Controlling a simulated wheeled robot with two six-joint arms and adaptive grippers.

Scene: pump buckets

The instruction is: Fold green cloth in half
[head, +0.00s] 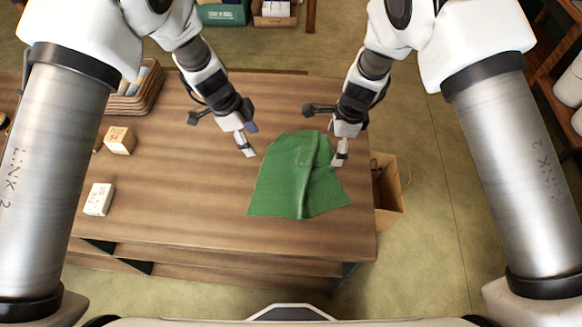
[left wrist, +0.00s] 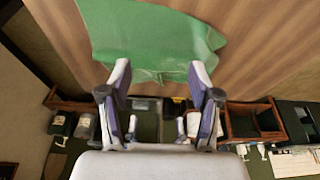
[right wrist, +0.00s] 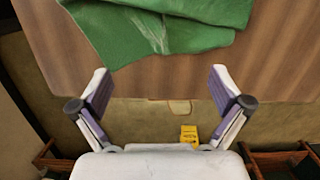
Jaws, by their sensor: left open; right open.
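The green cloth (head: 285,185) lies on the wooden table near its right end, with a raised crease running down its middle and uneven edges. It also shows in the left wrist view (left wrist: 160,40) and at the top of the right wrist view (right wrist: 150,30). My left gripper (head: 246,150) is open and empty, just left of the cloth's upper left edge. My right gripper (head: 338,160) is open and empty at the cloth's upper right edge. I cannot tell whether it touches the cloth.
The table (head: 180,210) is bare between the cloth and the boxes on the left. A small cardboard box (head: 119,140), a white box (head: 98,199) and a wicker basket (head: 135,95) stand at the left. A cardboard box (head: 390,190) stands on the floor beside the table's right edge.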

